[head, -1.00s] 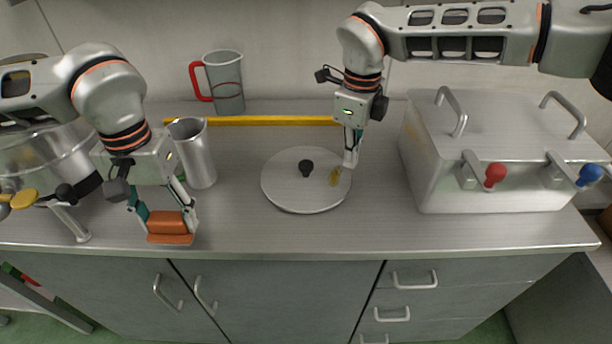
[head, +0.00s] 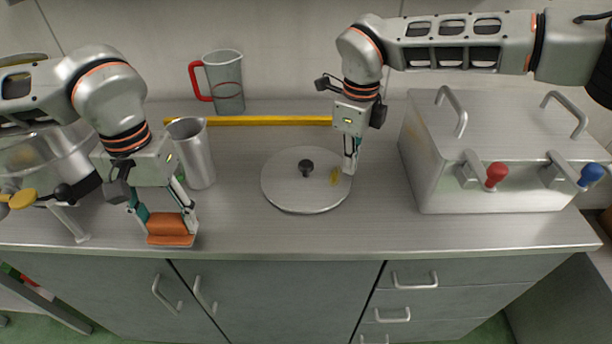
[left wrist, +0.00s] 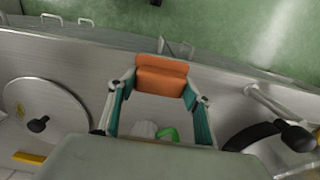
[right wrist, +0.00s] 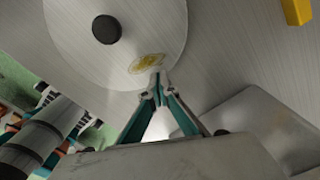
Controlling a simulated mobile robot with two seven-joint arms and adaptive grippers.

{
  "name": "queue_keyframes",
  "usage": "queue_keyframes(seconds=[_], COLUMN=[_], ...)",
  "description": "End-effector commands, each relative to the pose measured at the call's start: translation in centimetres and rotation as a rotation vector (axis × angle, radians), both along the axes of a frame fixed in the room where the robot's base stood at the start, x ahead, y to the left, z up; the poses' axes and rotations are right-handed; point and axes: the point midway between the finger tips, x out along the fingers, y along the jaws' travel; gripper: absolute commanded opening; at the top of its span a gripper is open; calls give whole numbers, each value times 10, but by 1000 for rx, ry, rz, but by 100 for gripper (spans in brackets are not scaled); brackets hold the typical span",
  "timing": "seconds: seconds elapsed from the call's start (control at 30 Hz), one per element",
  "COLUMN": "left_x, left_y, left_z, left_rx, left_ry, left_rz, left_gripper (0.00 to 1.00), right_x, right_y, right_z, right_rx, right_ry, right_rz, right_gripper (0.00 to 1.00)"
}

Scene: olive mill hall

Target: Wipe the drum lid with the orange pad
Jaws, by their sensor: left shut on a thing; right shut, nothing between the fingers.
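The drum lid (head: 290,190) is a round grey disc with a black knob (head: 306,168), lying flat on the steel counter. A yellowish smear (head: 335,177) marks its right side; it also shows in the right wrist view (right wrist: 147,63). The orange pad (head: 170,226) is at the counter's front left; it also shows in the left wrist view (left wrist: 162,78). My left gripper (head: 168,217) is shut on the pad, at or just above the counter. My right gripper (head: 350,170) is shut and empty at the lid's right edge, its tips beside the smear. I cannot tell whether they touch the lid.
A steel cup (head: 194,155) stands behind my left gripper. A clear jug with a red handle (head: 225,82) and a yellow strip (head: 260,121) are at the back. A steel box with levers (head: 500,150) stands right of the lid. The counter between pad and lid is clear.

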Motion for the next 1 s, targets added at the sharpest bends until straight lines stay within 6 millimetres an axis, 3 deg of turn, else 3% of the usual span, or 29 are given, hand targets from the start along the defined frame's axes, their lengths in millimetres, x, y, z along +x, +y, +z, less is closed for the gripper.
queue_keyframes(seconds=[0.73,1.0], left_x=[0,0], left_y=[0,0], left_z=[-3,6], left_rx=[0,0], left_ry=[3,-6], left_rz=[0,0], left_gripper=[32,32], right_x=[0,0], right_y=[0,0], right_z=[-14,-4], right_rx=[0,0], right_ry=[1,-2], right_rz=[-1,-1], right_gripper=[0,0])
